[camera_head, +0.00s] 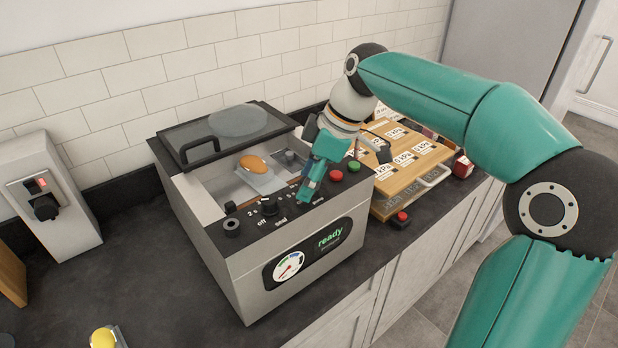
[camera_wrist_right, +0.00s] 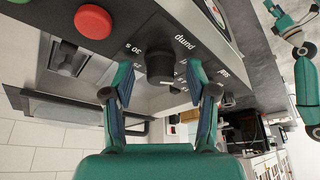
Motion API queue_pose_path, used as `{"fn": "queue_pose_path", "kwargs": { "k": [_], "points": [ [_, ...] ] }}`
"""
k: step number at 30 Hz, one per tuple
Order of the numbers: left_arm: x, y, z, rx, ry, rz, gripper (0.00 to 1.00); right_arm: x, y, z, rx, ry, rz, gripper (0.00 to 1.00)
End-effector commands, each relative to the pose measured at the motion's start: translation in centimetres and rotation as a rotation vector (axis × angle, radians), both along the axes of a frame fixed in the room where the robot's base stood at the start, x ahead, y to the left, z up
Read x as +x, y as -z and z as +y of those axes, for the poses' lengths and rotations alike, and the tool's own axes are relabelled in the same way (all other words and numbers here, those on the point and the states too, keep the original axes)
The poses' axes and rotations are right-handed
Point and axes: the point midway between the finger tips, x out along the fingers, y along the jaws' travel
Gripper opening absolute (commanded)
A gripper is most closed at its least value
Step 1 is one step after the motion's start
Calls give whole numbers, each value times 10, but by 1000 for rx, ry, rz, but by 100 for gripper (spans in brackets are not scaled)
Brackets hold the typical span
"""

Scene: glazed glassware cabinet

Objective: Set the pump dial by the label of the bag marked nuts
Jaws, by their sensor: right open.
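The pump dial (camera_wrist_right: 160,68) is a black knob with a light mark, beside the word "pump", on the panel of the grey vacuum machine (camera_head: 240,265). My right gripper (camera_wrist_right: 160,76) is open, with one finger on each side of the knob; contact is unclear. In the head view my right gripper (camera_head: 308,190) covers this part of the panel. A clear bag (camera_head: 264,183) with an orange item (camera_head: 252,163) lies in the machine's open chamber. I cannot read "nuts" on any bag. Part of my left arm (camera_wrist_right: 290,30) shows in the right wrist view; its gripper's state is unclear.
A second dial (camera_head: 269,208) stands by "seal" and "off". Red (camera_head: 336,176) and green (camera_head: 353,166) buttons sit right of the gripper. The glass lid (camera_head: 225,125) is behind. The display reads "ready".

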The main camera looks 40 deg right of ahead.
Motion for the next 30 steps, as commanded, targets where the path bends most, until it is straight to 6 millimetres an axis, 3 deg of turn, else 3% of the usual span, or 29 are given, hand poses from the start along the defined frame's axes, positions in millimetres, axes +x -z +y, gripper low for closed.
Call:
{"fn": "queue_pose_path", "kwargs": {
  "k": [2, 12, 23, 30],
  "points": [
    [0, 0, 0, 0, 0, 0, 100, 0, 0, 0, 0, 0, 0, 56],
    [0, 0, 0, 0, 0, 0, 100, 0, 0, 0, 0, 0, 0, 0],
    [0, 3, 0, 0, 0, 0, 100, 0, 0, 0, -1, 45, -1, 0],
    [0, 9, 0, 0, 0, 0, 100, -1, 0, 1, -1, 176, -3, 0]
  ]
}}
